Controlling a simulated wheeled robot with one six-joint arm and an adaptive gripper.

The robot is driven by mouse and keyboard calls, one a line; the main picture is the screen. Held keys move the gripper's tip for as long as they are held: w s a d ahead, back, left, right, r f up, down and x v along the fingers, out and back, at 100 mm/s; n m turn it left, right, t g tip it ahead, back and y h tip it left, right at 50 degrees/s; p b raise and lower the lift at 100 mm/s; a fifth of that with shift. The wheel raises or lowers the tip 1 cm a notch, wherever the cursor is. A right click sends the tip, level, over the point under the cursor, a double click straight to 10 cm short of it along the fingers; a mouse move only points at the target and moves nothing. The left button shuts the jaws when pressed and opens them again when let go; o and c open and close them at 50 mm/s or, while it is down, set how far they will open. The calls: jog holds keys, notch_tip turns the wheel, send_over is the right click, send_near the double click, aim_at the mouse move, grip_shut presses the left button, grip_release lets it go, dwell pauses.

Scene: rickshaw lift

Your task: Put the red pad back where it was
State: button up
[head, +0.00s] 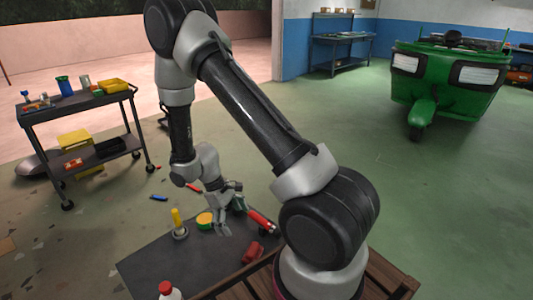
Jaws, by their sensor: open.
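A dark red block-like piece (252,252) lies on the dark grey bench top (180,262), near its right edge; it may be the red pad, but it is too small to be sure. My gripper (222,230) is open, its fingers pointing down over the bench, up and left of the dark red piece and apart from it. I see nothing held between the fingers. A bright red cylinder (262,221) lies at the bench's far right edge, right of my gripper. Part of the bench is hidden behind my arm.
A red-capped white bottle (170,292) is at the front. A tool cart (85,103) stands back left, a green rickshaw (450,82) back right. Open floor lies between.

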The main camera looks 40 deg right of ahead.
jog(key=d+r+m+t+y, duration=0.1)
jog(key=d+r+m+t, duration=0.1)
jog(key=r, duration=1)
jog(key=d+r+m+t, duration=0.1)
jog(key=d+r, duration=0.1)
jog(key=r, duration=1)
jog(key=s+d+r+m+t, duration=0.1)
jog(key=s+r+t, duration=0.1)
jog(key=s+r, duration=0.6)
jog(key=s+d+r+m+t+y, duration=0.1)
jog(key=s+r+m+t, duration=0.1)
jog(key=s+r, duration=0.5)
jog(key=shift+s+d+r+t, duration=0.35)
jog(key=shift+s+d+t, duration=0.05)
jog(key=shift+s, duration=0.55)
